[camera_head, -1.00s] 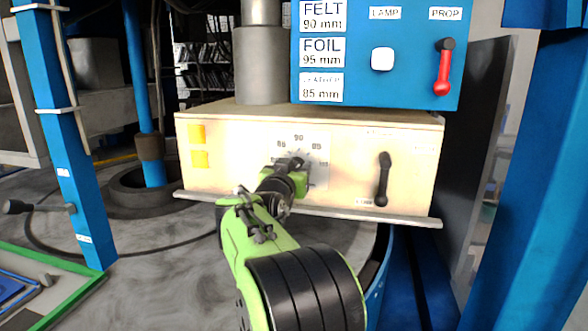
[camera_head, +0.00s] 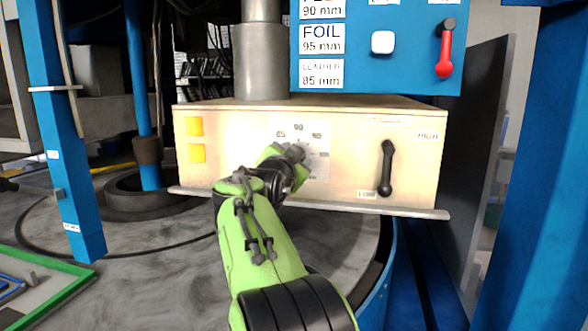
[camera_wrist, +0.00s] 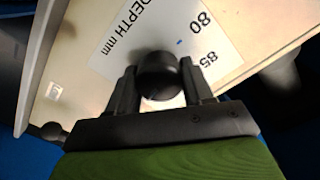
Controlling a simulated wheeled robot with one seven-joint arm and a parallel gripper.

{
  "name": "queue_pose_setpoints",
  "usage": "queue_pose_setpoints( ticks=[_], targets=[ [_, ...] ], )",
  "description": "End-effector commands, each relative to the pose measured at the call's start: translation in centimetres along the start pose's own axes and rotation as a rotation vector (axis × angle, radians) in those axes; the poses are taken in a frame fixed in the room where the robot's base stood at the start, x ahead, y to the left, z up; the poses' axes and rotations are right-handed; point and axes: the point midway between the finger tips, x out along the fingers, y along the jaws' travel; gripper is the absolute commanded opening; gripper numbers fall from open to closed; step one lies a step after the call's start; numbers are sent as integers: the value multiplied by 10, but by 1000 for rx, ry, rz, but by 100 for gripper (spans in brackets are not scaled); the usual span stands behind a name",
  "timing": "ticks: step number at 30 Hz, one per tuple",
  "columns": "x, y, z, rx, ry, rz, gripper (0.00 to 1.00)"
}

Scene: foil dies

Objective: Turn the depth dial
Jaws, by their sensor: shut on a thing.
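The depth dial (camera_wrist: 158,76) is a round black knob on a white scale plate (camera_head: 320,142) on the front of the cream box. In the wrist view the plate (camera_wrist: 180,38) reads "DEPTH mm", with 80 and 85 visible, and appears tilted. My gripper (camera_wrist: 160,88) is shut on the dial, with one dark finger on each side of it. In the head view my gripper (camera_head: 290,158) covers much of the dial and the lower left of the scale. The dial's pointer and exact setting cannot be made out.
A black lever (camera_head: 387,168) stands right of the scale, between LOW and HIGH labels. Above hangs a blue panel (camera_head: 415,55) with a thickness list, white button (camera_head: 383,42) and red-handled lever (camera_head: 445,52). A metal ledge (camera_head: 420,212) runs below.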

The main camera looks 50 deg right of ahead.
Motion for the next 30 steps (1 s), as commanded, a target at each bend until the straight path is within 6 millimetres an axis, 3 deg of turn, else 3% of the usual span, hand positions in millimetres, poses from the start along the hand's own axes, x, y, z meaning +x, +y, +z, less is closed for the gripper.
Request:
queue_pose_setpoints(
  ticks=[12, 26, 27, 30],
  targets=[
    [0, 1, 1, 158, -5, 1, 20],
    [0, 0, 0, 171, -5, 1, 20],
    [0, 0, 0, 171, -5, 1, 54],
    [0, 0, 0, 171, -5, 1, 69]
  ],
)
